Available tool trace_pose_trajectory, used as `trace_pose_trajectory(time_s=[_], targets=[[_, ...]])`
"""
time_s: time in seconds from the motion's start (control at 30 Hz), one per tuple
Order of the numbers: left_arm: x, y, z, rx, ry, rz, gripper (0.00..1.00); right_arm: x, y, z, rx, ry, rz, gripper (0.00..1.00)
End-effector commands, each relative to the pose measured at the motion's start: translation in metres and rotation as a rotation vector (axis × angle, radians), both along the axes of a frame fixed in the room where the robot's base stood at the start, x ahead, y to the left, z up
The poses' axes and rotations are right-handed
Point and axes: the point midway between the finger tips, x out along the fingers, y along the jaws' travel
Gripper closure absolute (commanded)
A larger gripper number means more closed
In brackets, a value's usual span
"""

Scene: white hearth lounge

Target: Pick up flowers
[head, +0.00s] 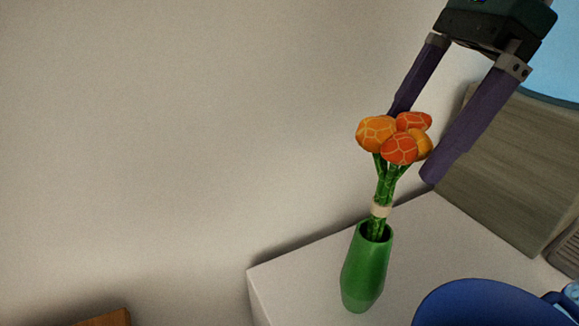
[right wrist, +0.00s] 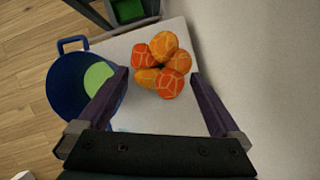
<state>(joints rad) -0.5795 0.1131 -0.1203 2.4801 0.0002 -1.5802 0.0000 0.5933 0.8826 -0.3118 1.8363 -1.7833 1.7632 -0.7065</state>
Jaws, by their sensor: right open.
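The flowers (head: 398,147) are a bunch of orange and red heads with a cell pattern on green stems, bound by a pale band. They stand upright in a green vase (head: 367,268) on a white surface. My right gripper (head: 411,148) is open and comes in from the upper right, its purple fingers beside and behind the heads. In the right wrist view the flowers (right wrist: 162,64) show beyond and between the open fingertips (right wrist: 158,76), with nothing held. The heads hide the stems and vase there. My left gripper is not in view.
The white surface (head: 433,235) also bears a blue pot (head: 485,305) near the vase; the pot (right wrist: 66,84) has a handle and a green disc inside. A wall stands close behind. A wooden panel (head: 500,170) is at right.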

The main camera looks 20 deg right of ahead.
Motion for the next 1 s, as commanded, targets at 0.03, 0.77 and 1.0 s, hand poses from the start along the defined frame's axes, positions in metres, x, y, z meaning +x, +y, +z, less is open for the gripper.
trace_pose_trajectory(time_s=[0.03, 0.77, 1.0], targets=[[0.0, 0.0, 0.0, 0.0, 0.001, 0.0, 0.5, 0.0, 0.004, -0.008, 0.002, 0.004, 0.001, 0.0], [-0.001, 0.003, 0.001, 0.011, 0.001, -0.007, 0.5, 0.006, 0.02, -0.05, 0.002, 0.0, 0.0, 0.19], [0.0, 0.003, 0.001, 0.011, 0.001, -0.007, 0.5, 0.006, 0.02, -0.05, 0.002, 0.0, 0.0, 0.46]])
